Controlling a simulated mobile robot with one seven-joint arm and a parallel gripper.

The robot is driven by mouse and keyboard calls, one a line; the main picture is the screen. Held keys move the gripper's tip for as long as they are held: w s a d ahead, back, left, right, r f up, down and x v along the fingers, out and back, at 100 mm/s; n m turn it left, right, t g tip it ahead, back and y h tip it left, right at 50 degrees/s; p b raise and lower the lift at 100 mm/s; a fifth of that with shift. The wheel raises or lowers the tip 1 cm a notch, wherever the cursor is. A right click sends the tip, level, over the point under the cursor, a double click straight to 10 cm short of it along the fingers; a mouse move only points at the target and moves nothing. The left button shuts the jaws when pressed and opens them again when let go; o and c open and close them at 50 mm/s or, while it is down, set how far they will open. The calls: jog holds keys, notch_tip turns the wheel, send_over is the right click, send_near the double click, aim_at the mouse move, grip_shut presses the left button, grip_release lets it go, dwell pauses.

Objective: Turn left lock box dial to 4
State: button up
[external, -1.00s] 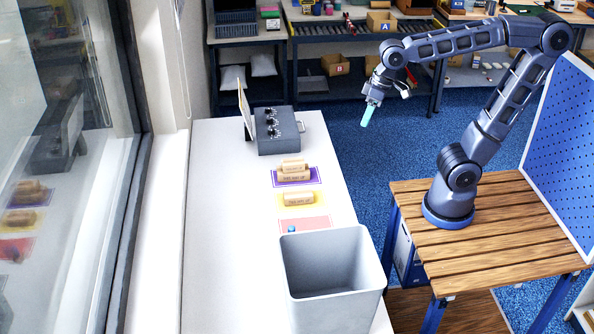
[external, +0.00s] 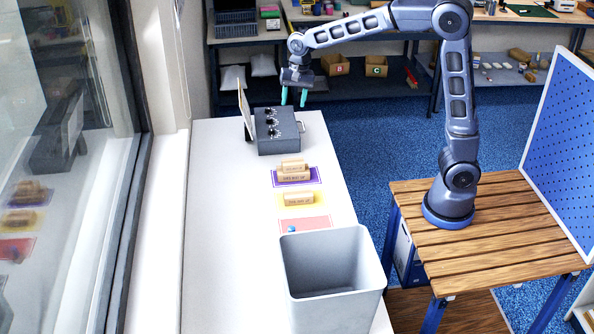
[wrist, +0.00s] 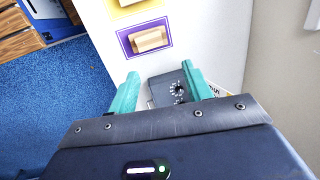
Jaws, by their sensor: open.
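The dark grey lock box (external: 285,146) stands toward the far end of the white counter, with several black dials in a row (external: 270,122) and a metal handle on its right side. The dial numbers are too small to read in the external view. My gripper (external: 294,97) is open and empty, its teal fingers pointing down, apart from the box and above its far end in the picture. In the wrist view, the lock box (wrist: 158,93) shows between the fingers of my gripper (wrist: 158,82). One dial (wrist: 177,88) with white marks is visible; the right finger and gripper body hide the rest.
A pale panel (external: 245,110) stands upright along the box's left side. Nearer on the counter are wooden blocks on a purple mat (external: 313,176) and a yellow mat, a red mat (external: 318,222) with a small blue item, and a grey bin (external: 335,275). The window is left.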

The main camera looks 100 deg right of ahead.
jog(key=w+d+f+m, duration=0.4)
jog(key=d+f, duration=0.2)
jog(key=d, duration=0.4)
jog(key=m+g, duration=0.2)
jog(key=m, duration=0.3)
send_over(271, 129)
notch_tip(271, 129, down, 8)
jog(key=shift+h, duration=0.4)
notch_tip(271, 129, down, 11)
jog(key=shift+a+r, duration=0.1)
jog(key=shift+r, duration=0.1)
jog(key=c, duration=1)
